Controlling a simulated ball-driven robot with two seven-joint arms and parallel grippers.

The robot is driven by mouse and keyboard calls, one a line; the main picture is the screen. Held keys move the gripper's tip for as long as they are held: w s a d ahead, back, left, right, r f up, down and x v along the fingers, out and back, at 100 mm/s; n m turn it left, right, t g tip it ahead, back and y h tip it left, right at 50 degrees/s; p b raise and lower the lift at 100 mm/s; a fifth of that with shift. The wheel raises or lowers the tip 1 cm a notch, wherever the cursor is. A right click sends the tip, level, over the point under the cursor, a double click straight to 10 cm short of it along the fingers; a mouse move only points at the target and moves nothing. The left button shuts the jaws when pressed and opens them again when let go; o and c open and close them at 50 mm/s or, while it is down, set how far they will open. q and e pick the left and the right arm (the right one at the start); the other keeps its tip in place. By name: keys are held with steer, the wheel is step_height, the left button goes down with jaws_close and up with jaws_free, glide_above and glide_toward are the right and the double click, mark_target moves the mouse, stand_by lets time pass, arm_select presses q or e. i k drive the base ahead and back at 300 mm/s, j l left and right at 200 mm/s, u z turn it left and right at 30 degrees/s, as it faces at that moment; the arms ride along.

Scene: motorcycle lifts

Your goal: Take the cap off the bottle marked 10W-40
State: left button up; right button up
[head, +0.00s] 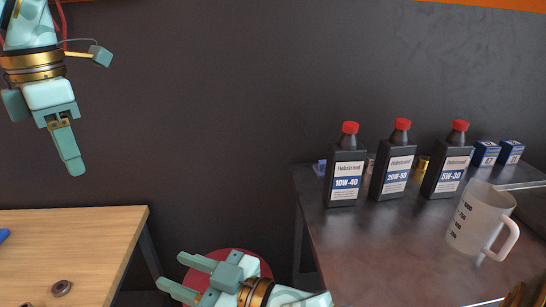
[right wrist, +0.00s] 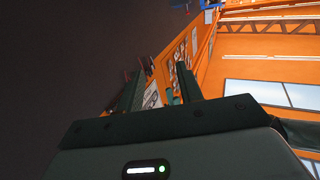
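The black bottle marked 10W-40 (head: 346,168) stands upright on the dark metal bench, leftmost of three similar bottles. Its red cap (head: 350,127) is on its top. My right gripper (head: 170,271) is low in the middle of the head view, left of the bench and well apart from the bottle. Its fingers are spread and empty and point left; they also show apart in the right wrist view (right wrist: 160,84). My left gripper (head: 72,168) hangs at the upper left, pointing down, far from the bottles. It is seen edge-on, so its opening is hidden.
The bottles marked 20W-50 (head: 393,168) and 5W-30 (head: 447,170) stand right of it, red caps on. A translucent measuring jug (head: 482,220) stands in front on the bench (head: 365,250). Small blue boxes (head: 486,153) are behind. A wooden table (head: 85,240) is at left.

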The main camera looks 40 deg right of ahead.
mark_target(346, 159)
steer(key=i+z, duration=0.2)
steer(key=z, duration=0.25)
steer(key=i+z, duration=0.2)
steer(key=z, duration=0.2)
steer(key=i+z, duration=0.2)
steer(key=z, duration=0.25)
steer(key=i+j+z, duration=0.15)
steer(key=z, duration=0.25)
steer(key=i+j+z, duration=0.15)
steer(key=z, duration=0.3)
